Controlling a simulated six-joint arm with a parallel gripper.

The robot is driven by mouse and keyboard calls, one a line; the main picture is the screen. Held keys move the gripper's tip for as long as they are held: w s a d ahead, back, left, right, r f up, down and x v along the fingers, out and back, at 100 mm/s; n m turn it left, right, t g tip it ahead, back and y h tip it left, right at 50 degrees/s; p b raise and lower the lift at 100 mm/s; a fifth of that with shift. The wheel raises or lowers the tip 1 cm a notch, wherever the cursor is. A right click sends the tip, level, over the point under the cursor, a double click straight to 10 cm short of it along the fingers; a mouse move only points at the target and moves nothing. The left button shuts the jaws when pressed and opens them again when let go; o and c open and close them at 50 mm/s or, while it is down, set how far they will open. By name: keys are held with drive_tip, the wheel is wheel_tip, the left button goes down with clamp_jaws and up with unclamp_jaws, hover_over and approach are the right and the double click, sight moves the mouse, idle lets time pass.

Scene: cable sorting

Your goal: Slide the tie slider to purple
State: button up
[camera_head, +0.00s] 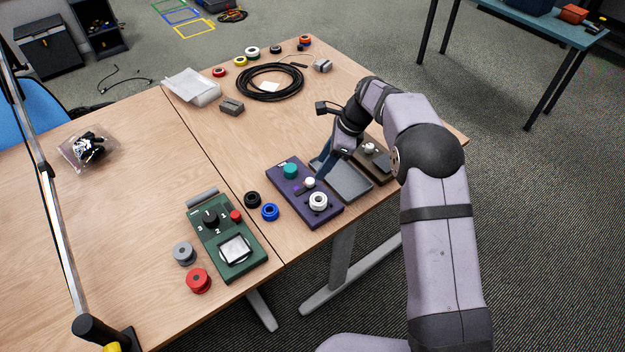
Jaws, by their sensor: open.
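A purple control box (282,192) lies on the table near its front edge. On its top are a teal knob (291,171), a small white knob (310,183) that looks like the slider, and a larger white ring-shaped piece (318,201). The slider's markings are too small to read. My gripper (322,172) points down over the right side of the purple box, its blue fingers close to the small white knob. It is open. I cannot tell whether a finger touches the knob.
A grey tray (349,184) and a brown box (382,169) lie right of the purple box, partly behind my arm. A green box (222,262) stands left, with black (252,199) and blue (270,212) spools between. A black cable coil (240,84) lies behind.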

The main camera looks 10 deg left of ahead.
sight(310, 180)
drive_tip(key=shift+p+x, duration=0.8)
drive_tip(key=shift+x, duration=3.05)
drive_tip(key=shift+w+a, duration=0.1)
drive_tip(key=shift+a, duration=0.05)
